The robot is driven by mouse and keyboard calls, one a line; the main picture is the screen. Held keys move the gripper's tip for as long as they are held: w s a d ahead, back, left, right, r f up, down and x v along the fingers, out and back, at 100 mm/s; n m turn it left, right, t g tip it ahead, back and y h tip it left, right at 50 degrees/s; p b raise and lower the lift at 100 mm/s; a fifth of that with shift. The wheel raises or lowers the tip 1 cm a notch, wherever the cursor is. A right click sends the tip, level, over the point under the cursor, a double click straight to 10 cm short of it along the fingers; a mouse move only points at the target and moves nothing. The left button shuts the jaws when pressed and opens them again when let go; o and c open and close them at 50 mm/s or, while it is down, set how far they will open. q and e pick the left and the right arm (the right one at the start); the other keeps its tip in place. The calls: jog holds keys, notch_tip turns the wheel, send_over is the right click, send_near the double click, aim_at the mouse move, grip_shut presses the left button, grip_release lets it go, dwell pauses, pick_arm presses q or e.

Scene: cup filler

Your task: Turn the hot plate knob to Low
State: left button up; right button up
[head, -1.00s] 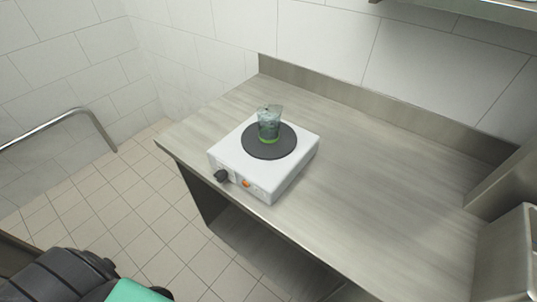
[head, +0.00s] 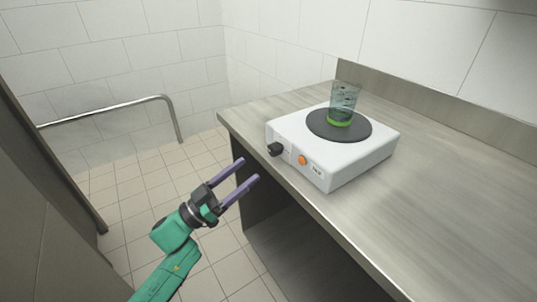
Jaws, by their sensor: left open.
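A white hot plate (head: 345,165) with a dark round heating disc (head: 317,123) stands near the left front corner of the steel counter. Its black knob (head: 275,149) is on the front face, at the left end; its setting is too small to read. An orange light or button (head: 302,160) and a small label sit to the right of the knob. A clear glass (head: 344,100) with a green base stands on the disc. My left gripper (head: 250,169) is open and empty, in front of and below the knob, apart from it. My right gripper is not in view.
The steel counter (head: 430,215) is clear to the right of the hot plate. Its front edge and the open space below lie beside my left gripper. A metal rail (head: 110,111) is on the left wall. A dark panel (head: 40,190) stands at the far left.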

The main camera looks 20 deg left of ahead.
aim_at(270, 152)
pick_arm(q)
jog(key=x, duration=0.8)
jog(key=shift+w+d+p, duration=0.15)
jog(key=shift+w+p, duration=0.1)
jog(key=shift+p, duration=0.1)
jog(key=shift+c, duration=0.4)
grip_shut()
